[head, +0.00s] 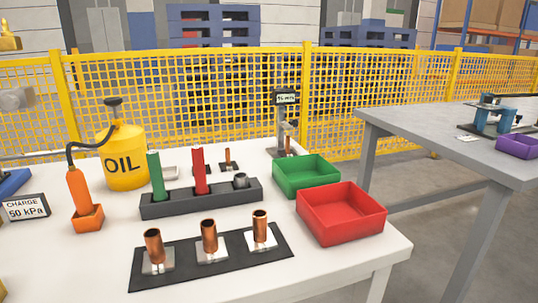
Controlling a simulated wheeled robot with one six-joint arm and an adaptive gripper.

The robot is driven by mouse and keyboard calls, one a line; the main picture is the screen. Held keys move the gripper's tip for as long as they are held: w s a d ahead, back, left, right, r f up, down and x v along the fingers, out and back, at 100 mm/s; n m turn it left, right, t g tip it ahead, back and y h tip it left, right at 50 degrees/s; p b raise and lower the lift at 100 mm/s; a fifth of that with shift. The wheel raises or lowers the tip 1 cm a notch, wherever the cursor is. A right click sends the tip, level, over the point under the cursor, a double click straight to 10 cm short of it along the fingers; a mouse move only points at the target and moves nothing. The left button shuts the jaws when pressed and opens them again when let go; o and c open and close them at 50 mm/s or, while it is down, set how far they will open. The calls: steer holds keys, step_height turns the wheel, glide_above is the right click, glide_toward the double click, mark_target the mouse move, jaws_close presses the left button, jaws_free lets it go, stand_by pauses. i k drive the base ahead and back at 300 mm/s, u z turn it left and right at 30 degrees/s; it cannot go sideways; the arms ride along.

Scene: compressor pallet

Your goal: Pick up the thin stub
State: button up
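Three upright copper stubs stand in a row on small pale plates on a black mat (222,270) at the front of the white table. They are the left stub (153,246), the middle stub (209,237) and the right stub (260,230). The right one looks slightly narrower, but I cannot tell surely which is thin. A smaller copper piece (227,157) stands on a dark plate farther back. Another copper piece (288,143) stands at a post with a small display (287,98). My gripper is not in view.
A dark block (202,204) with green (155,175) and red (198,170) handles stands behind the mat. Green (306,182) and red (340,228) bins stand to the right. A yellow oil can (122,173) and an orange tool (79,190) are left. A grey table (450,130) is beyond.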

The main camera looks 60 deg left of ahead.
mark_target(287, 151)
steer(key=u, duration=1.55)
